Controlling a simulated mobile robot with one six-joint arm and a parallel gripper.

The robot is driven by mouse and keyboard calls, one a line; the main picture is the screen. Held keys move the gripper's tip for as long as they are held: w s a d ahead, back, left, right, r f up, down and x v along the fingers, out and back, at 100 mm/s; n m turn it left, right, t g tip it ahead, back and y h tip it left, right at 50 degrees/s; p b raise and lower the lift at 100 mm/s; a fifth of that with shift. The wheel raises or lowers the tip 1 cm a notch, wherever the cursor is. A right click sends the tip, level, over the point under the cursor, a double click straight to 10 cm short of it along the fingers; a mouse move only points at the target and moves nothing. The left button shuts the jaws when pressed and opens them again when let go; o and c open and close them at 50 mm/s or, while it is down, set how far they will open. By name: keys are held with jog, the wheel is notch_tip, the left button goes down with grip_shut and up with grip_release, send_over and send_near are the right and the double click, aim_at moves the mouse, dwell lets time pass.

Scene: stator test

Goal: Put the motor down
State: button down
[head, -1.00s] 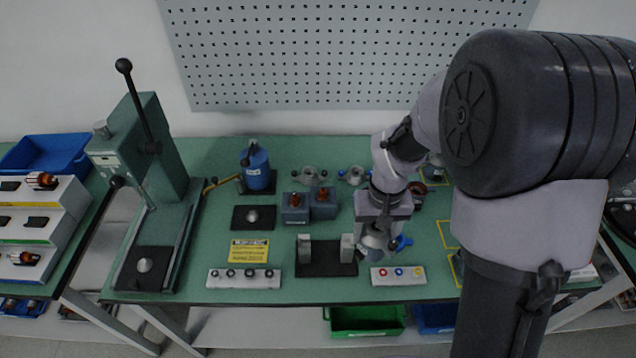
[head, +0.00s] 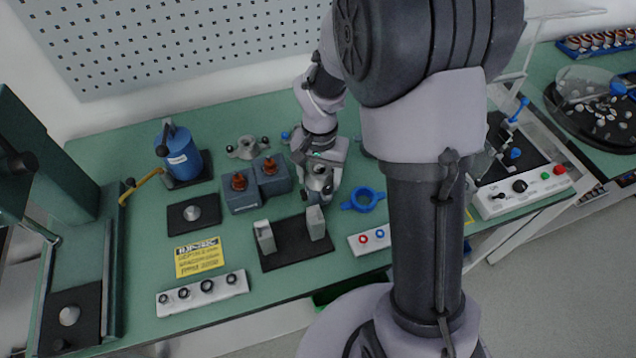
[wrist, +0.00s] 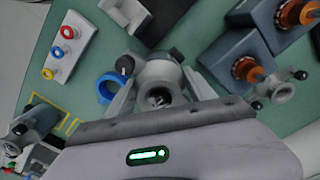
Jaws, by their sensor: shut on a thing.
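My gripper (head: 320,190) is shut on a grey, round-bodied motor and holds it above the green bench. In the wrist view the motor (wrist: 160,78) sits between the two fingers, with its open round end facing the camera. In the head view it is partly hidden by the gripper. It is just behind a black fixture (head: 288,257) with two grey uprights. A blue ring with handles (head: 362,200) lies on the bench to the right, apart from the motor. I cannot tell the gap between motor and bench.
Two blue-grey blocks with copper-coloured tops (head: 258,181) stand close left of my gripper. A button panel (head: 367,240) is at the front, right of the fixture. A yellow sign (head: 199,258) lies to the left.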

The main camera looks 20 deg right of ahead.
jog(key=shift+f, duration=0.85)
jog(key=shift+w+f, duration=0.1)
jog(key=shift+f, duration=0.05)
jog(key=shift+c, duration=1.6)
grip_release()
